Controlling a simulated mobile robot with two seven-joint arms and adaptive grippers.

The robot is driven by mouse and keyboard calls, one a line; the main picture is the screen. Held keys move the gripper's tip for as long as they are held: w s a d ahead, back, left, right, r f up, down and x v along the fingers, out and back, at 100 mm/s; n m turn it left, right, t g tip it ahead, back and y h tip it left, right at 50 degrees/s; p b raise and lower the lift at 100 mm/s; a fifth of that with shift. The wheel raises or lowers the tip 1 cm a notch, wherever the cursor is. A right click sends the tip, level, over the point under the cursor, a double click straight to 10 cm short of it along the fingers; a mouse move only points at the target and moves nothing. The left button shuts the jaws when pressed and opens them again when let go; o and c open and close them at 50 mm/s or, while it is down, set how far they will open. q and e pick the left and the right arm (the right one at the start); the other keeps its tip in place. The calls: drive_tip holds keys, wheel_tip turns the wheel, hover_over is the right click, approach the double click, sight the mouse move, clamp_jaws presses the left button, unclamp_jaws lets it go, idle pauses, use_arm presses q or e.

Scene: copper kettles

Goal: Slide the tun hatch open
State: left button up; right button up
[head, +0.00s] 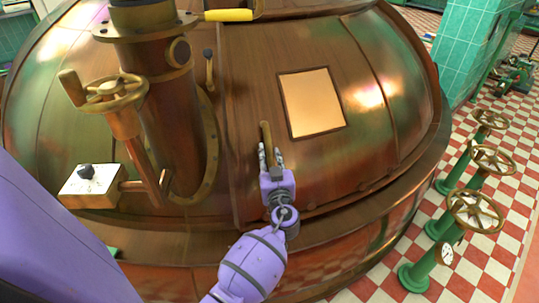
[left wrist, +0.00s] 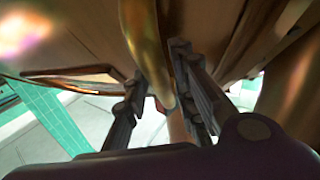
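The tun (head: 380,45) is a large domed copper vessel filling most of the head view. A short brass bar handle (head: 265,131) stands on its curved front, left of a pale, dark-framed square (head: 312,102). I cannot tell whether this square is a pane or an opening, and the hatch's outline is unclear. My left gripper (head: 270,157) is at the handle's lower end, one finger on each side. In the left wrist view the brass bar (left wrist: 147,45) runs between the fingers (left wrist: 162,88), close against their tips. My right gripper is not in view.
A thick copper pipe (head: 168,120) with a brass handwheel (head: 103,92) and a white gauge box (head: 90,185) stands left of the gripper. Green valve stands with brass wheels (head: 477,210) line the right, on a red-and-white checkered floor. A raised copper rim (head: 370,208) circles the tun below.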

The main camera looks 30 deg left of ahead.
use_arm(q)
drive_tip(key=shift+w+a, duration=0.1)
drive_tip(key=shift+w, duration=0.05)
drive_tip(key=shift+c, duration=0.5)
clamp_jaws()
